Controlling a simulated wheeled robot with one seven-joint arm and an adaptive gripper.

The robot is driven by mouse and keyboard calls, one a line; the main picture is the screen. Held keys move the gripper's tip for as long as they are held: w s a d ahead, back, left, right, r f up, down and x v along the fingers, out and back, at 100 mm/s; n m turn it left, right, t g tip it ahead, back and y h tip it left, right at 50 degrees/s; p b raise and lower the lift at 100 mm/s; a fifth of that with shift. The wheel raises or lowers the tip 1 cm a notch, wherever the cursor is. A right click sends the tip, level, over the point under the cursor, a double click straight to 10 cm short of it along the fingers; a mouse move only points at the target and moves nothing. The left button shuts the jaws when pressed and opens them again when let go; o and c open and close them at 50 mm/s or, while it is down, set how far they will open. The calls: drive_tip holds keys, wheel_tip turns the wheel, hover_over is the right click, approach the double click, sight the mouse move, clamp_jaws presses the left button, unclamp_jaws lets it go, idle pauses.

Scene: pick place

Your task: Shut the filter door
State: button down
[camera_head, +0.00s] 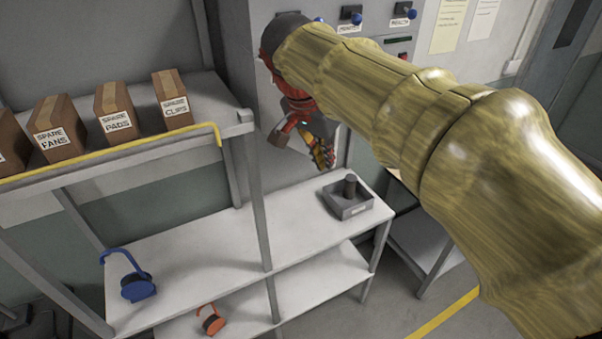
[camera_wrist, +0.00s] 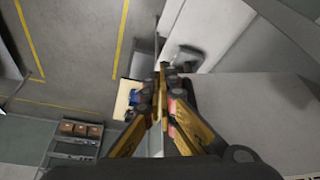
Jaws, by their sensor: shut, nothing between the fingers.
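A light grey cabinet (camera_head: 240,45) with blue knobs and labels stands behind my arm; it has the only panels near my gripper, and I cannot tell which part is the filter door. My gripper (camera_head: 322,158) hangs in front of the cabinet, pointing down, above the far end of the white shelf. It is shut and empty. In the wrist view its fingertips (camera_wrist: 163,72) meet near a grey panel (camera_wrist: 255,110) on the right. Whether they touch it I cannot tell. My arm hides much of the cabinet front.
Labelled brown boxes (camera_head: 115,108) stand on the upper left shelf with a yellow edge. A grey tray (camera_head: 348,203) with a dark cylinder sits on the white shelf (camera_head: 210,250) below my gripper. A blue hooked object (camera_head: 138,287) and an orange one (camera_head: 211,322) lie lower left.

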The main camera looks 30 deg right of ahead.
drive_tip(key=w+d+n+t+y+p, duration=0.15)
drive_tip(key=w+d+n, duration=0.45)
drive_tip(key=d, duration=0.6)
drive_tip(key=w+d+n+y+p, duration=0.1)
drive_tip(key=w+d+n+p, duration=0.1)
drive_tip(key=w, duration=0.4)
drive_tip(key=w+d+n+t+y+p, duration=0.1)
drive_tip(key=w+d+n+p, duration=0.2)
drive_tip(key=w+n, duration=0.3)
drive_tip(key=shift+w+d+y, duration=0.35)
drive_tip(key=shift+w+d, duration=0.35)
drive_tip(key=shift+w, duration=0.1)
